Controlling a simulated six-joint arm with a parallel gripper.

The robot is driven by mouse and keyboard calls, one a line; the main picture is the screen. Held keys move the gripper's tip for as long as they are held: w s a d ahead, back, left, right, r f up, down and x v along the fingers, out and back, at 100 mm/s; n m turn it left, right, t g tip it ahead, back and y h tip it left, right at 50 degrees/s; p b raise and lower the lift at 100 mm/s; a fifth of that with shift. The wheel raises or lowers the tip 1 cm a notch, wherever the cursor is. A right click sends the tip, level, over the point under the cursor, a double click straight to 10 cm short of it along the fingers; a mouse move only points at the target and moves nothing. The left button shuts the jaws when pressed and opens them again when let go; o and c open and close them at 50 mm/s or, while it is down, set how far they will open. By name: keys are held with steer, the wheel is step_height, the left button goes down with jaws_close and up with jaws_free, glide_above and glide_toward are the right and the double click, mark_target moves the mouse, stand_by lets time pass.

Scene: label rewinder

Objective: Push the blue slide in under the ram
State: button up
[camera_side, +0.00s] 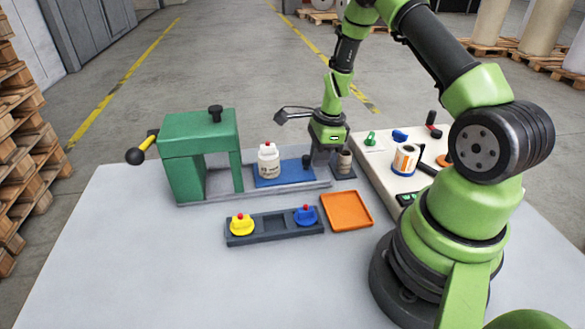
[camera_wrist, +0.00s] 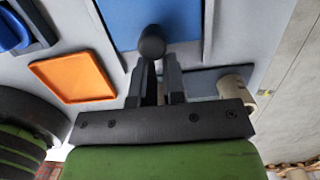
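The blue slide (camera_side: 296,179) lies in a grey track (camera_side: 262,196), to the right of the green press (camera_side: 195,140), outside its frame. A white bottle with a red cap (camera_side: 269,161) stands upright on it. A dark round knob (camera_side: 306,160) is at the slide's right end. My gripper (camera_side: 318,163) points down just right of this knob. In the wrist view the slide (camera_wrist: 160,18) is at the top, and the knob (camera_wrist: 152,42) is at the tips of my gripper (camera_wrist: 157,68). A narrow gap shows between the fingers; their grip on the knob is unclear.
A dark tray (camera_side: 270,227) with yellow and blue knobbed pieces and an orange tray (camera_side: 346,211) lie in front of the track. A small beige cylinder (camera_side: 345,160) stands close right of my gripper. A white panel (camera_side: 375,170) with several items is further right.

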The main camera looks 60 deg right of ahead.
mark_target(267, 142)
steer(key=shift+w+a, duration=4.8)
steer(key=shift+a, duration=0.05)
steer(key=shift+s+d+r, duration=0.1)
steer(key=shift+s+d, duration=0.55)
steer(key=shift+d, duration=0.05)
step_height(267, 142, up, 6)
steer(key=shift+w+f, duration=0.1)
steer(key=shift+s+d+r, duration=0.1)
steer(key=shift+s+r, duration=0.1)
steer(key=shift+r, duration=0.35)
